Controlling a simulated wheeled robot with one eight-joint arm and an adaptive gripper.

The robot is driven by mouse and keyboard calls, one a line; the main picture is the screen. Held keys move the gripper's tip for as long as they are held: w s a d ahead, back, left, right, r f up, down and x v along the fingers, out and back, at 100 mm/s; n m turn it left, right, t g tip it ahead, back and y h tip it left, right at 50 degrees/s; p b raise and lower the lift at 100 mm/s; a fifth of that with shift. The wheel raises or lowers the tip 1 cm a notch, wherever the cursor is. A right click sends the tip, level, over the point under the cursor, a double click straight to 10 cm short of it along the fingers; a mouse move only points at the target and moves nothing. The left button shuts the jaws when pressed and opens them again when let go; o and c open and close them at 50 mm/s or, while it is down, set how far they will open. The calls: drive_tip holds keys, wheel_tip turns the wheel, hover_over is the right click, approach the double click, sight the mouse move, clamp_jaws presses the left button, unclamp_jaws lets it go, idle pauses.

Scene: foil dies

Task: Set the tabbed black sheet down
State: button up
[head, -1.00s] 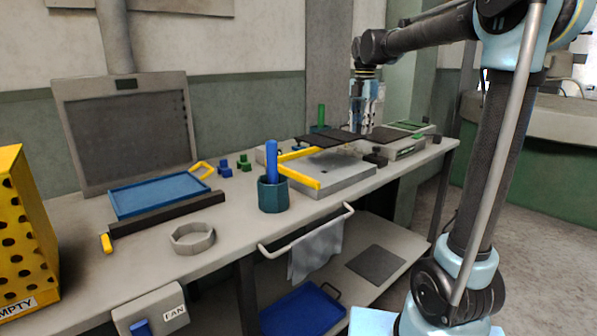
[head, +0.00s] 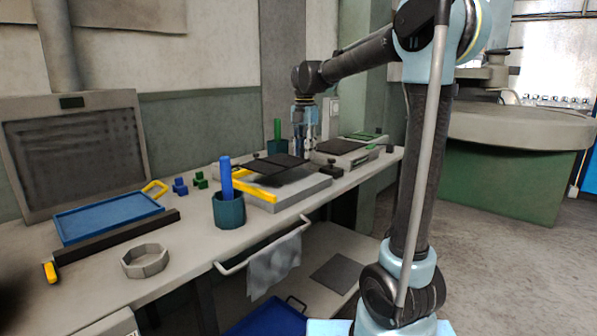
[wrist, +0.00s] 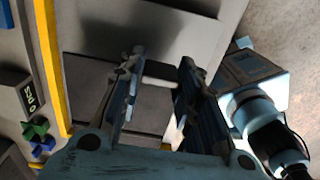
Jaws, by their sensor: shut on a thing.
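The black sheet (head: 272,164) is in the head view, roughly level above the pale grey plate (head: 300,190) with the yellow edge bars (head: 256,189). A narrow gap and shadow seem to lie between sheet and plate. My gripper (head: 303,152) is at the sheet's right end, pointing down, shut on the sheet. The tab is too small to make out there. In the wrist view the fingers (wrist: 162,58) show over grey surfaces, with a yellow bar (wrist: 49,62) at left; the grip point is unclear.
A teal cup (head: 229,210) with a blue handle stands in front of the plate. A grey block with a dark top (head: 341,147) is to the right. Small green and blue blocks (head: 181,187), a blue tray (head: 108,217) and a grey ring (head: 146,261) lie to the left.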

drive_tip(key=shift+f, duration=3.1)
drive_tip(key=o, duration=1.1)
drive_tip(key=shift+o, duration=0.2)
wheel_tip(320, 180, up, 12)
drive_tip(key=shift+r, duration=0.1)
drive_tip(key=s+d+f+m, duration=0.4)
drive_tip(key=s+d+m, duration=0.3)
drive_tip(key=s+d, duration=0.15)
drive_tip(key=s+d+f+m+t, duration=0.1)
drive_tip(key=s+d+f+m, duration=0.5)
drive_tip(key=s+f+m, duration=0.4)
drive_tip(key=s+d+f+m+t, duration=0.1)
drive_tip(key=s+d+f+m, duration=0.6)
drive_tip(key=s+f+m, duration=0.4)
wheel_tip(320, 180, down, 4)
drive_tip(key=shift+s+d+r, duration=0.2)
drive_tip(key=shift+s+d, duration=0.1)
drive_tip(key=shift+s, duration=0.6)
